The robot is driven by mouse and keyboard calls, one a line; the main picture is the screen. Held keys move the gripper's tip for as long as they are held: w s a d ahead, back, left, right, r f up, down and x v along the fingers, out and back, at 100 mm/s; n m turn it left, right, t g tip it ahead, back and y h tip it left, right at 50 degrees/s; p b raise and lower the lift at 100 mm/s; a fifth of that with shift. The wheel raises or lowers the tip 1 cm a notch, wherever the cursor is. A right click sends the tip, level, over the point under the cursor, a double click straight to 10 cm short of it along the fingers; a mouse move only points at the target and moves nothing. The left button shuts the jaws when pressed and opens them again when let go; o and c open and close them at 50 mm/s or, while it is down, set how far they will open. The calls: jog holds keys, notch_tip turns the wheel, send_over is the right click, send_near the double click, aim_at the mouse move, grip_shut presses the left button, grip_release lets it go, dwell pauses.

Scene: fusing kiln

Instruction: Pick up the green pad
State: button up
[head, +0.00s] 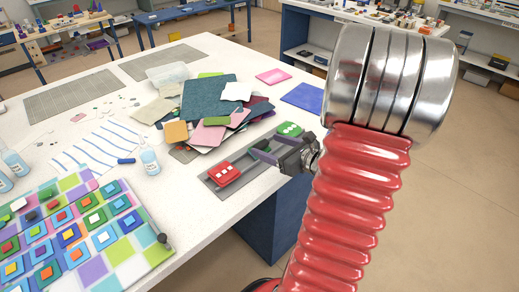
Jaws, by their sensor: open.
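A green pad (290,129) with white spots on top lies at the far right end of a long grey tray (211,183) on the white table. A red pad (224,173) with white spots lies nearer the tray's left end. My gripper (258,148), with purple-grey fingers, is over the tray between the two pads. It is open, with nothing seen between the fingers. The green pad is just beyond it, toward the back right. Whether a finger touches the green pad cannot be told. My red ribbed arm covers the right side of the picture.
A heap of coloured sheets (209,98) lies behind the tray, with a small green piece (216,121) on it. A blue sheet (303,97) and a pink sheet (273,76) lie flat behind. Bottles (150,162) and a patterned glass panel (75,235) are at left.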

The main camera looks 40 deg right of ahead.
aim_at(260, 142)
jog(key=shift+x, duration=2.6)
jog(key=shift+d+f, duration=0.1)
jog(key=shift+c, duration=0.6)
jog(key=c, duration=0.9)
jog(key=shift+r, duration=5)
